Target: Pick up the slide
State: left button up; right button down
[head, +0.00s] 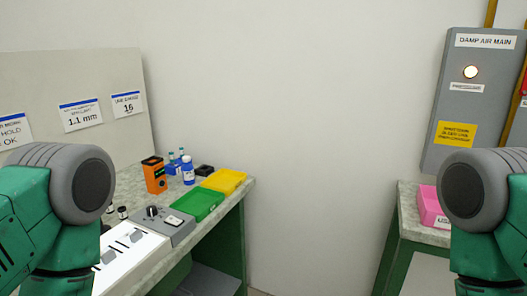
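I cannot single out a slide for certain. A bright white panel (136,262) lies on the left bench, with small grey and dark pieces on it, too small to identify. Its left part is hidden behind my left arm. Only upper parts of my two arms show, at the left and right edges of the head view. Neither gripper is in view, so I cannot see whether they hold anything.
The left bench (226,205) carries a grey control box (170,228), green tray (197,205), yellow tray (224,181), orange device (154,175) and blue bottle (188,172). A pink bin (430,206) stands on the right bench (408,208). Between the benches is a gap.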

aim_at(109, 255)
jog(key=u, duration=1.4)
